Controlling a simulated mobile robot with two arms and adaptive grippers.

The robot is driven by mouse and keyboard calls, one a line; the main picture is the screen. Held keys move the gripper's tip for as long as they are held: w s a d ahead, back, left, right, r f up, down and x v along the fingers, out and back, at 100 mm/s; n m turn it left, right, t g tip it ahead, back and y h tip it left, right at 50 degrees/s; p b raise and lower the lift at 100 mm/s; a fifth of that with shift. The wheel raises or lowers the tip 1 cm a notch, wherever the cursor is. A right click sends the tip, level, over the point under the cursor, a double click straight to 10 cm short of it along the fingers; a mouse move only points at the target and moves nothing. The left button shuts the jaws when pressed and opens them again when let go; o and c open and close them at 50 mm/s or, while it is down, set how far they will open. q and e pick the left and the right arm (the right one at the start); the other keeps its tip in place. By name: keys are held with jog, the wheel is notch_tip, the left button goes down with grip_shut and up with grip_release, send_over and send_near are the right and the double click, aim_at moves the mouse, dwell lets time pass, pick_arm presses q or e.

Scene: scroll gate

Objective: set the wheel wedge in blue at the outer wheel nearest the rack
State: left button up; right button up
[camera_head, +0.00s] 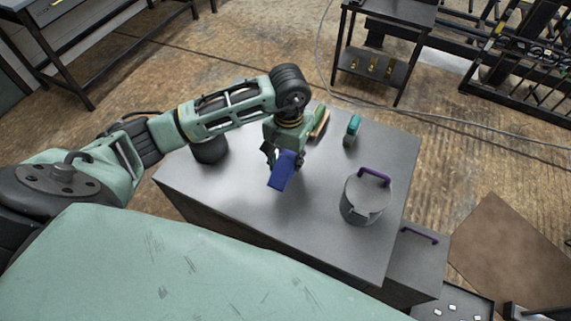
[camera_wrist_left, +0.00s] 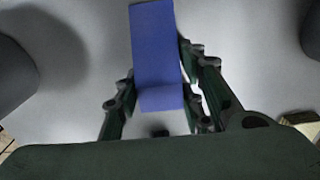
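The blue wheel wedge (camera_head: 283,171) is a long blue block, tilted, over the grey table (camera_head: 290,215). My left gripper (camera_head: 272,154) is shut on it. In the left wrist view the blue wedge (camera_wrist_left: 155,50) lies between the two fingers (camera_wrist_left: 158,100) and points away from my palm. I cannot tell whether its low end touches the table. My right gripper is not in view. I cannot make out a wheel for the wedge in either view.
A grey lidded pot (camera_head: 362,200) with a purple handle stands on the table's right. A dark round object (camera_head: 211,150) is at its left. A teal object (camera_head: 352,129) and a green-and-tan piece (camera_head: 320,122) lie at the back. A black shelf stand (camera_head: 383,45) stands beyond.

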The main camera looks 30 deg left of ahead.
pick_arm(q)
grip_shut()
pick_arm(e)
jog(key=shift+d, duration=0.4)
